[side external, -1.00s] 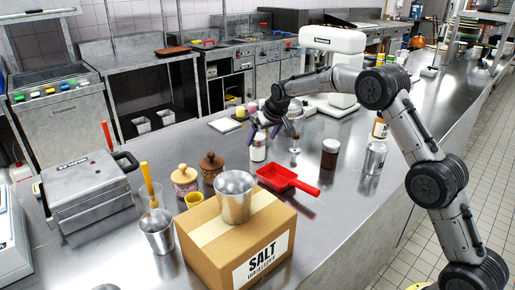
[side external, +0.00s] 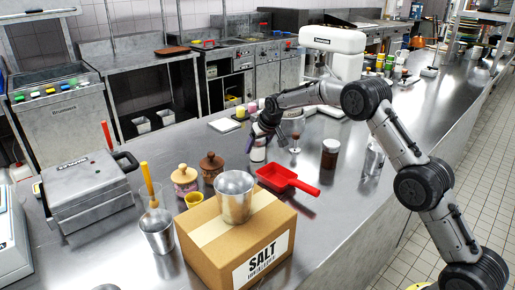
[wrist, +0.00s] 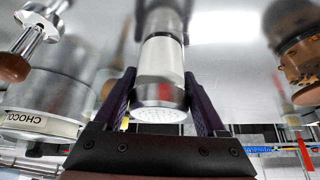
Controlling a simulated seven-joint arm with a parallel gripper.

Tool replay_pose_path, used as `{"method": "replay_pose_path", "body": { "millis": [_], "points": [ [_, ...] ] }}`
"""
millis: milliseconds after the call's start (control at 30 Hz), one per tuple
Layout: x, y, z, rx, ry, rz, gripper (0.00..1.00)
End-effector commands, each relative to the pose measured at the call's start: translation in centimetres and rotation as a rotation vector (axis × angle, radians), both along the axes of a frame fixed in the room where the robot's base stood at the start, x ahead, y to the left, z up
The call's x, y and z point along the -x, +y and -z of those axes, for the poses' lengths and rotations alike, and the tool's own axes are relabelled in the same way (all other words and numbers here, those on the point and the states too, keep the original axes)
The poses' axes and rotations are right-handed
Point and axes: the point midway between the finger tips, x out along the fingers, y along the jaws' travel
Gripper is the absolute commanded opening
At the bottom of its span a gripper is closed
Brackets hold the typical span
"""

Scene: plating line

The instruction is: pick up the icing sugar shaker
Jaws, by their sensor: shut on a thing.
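The icing sugar shaker (side external: 258,154) is a small white cylinder with a silver perforated cap. My gripper (side external: 264,134) has its purple fingers on either side of the shaker's upper part and is shut on it. In the wrist view the shaker (wrist: 163,62) lies between the two fingers, its holed cap towards the camera. The shaker looks upright at the counter; whether its base touches the surface is unclear. My fingers hide part of its top in the side view.
A red pan (side external: 283,178) lies in front, to the right. A stemmed glass (side external: 295,144), a dark jar (side external: 330,153) and a metal shaker (side external: 374,158) stand to the right. Brown jars (side external: 211,167) stand to the left, behind a salt box (side external: 222,258).

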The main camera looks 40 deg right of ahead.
Motion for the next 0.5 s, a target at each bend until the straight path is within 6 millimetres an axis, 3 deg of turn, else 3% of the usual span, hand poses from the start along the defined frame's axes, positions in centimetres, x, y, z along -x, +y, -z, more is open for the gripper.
{"method": "replay_pose_path", "body": {
  "millis": [33,200,500],
  "points": [
    [0.02,-0.01,0.01,0.0,0.001,0.0,0.33],
    [-0.02,-0.01,-0.1,0.0,-0.002,0.0,0.08],
    [-0.04,-0.01,-0.39,0.0,-0.002,0.0,0.07]
  ]
}}
